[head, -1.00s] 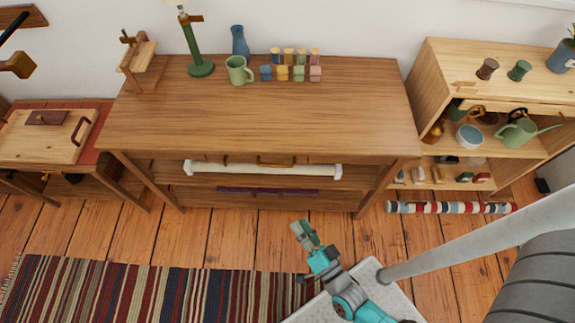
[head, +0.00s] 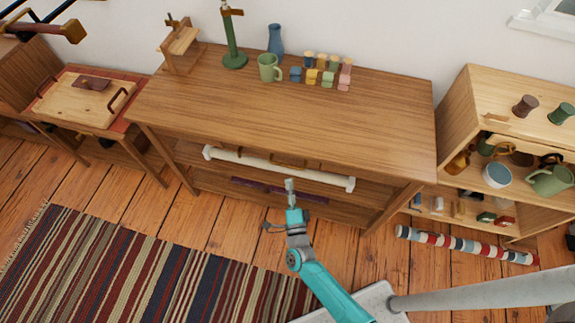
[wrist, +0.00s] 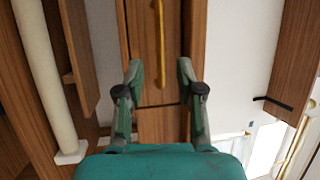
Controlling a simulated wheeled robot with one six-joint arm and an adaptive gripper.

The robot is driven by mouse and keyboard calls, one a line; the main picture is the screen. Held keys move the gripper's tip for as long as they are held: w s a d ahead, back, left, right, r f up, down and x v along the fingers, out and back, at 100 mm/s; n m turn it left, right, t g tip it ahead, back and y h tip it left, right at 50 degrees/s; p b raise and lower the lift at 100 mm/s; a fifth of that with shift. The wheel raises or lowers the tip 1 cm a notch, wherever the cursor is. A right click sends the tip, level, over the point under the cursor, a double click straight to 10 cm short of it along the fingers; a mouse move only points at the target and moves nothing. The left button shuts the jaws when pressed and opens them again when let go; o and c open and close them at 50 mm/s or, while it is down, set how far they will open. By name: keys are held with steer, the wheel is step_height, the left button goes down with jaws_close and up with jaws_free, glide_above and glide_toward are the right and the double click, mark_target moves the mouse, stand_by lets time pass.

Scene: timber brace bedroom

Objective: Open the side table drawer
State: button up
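The wooden side table (head: 290,108) stands against the wall in the head view. Under its top edge a drawer with a brass bar handle (head: 288,162) shows in part. In the wrist view the handle (wrist: 160,42) runs upright on a brown drawer front (wrist: 143,30), beyond my fingertips and between them in the picture. My gripper (head: 290,185) is in front of the table, below the handle in the head view.
A white roll (head: 225,155) lies on the shelf below the drawer, with a purple item (head: 255,186) lower down. A mug (head: 269,68), a blue vase (head: 276,40) and small jars stand on the tabletop. An open shelf (head: 460,115) stands right; a striped rug (head: 120,265) covers the floor left.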

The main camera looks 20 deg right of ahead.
mark_target(286, 165)
steer(key=x, duration=0.7)
steer(key=shift+w+d+r, duration=0.1)
steer(key=shift+w, duration=0.3)
jaws_close()
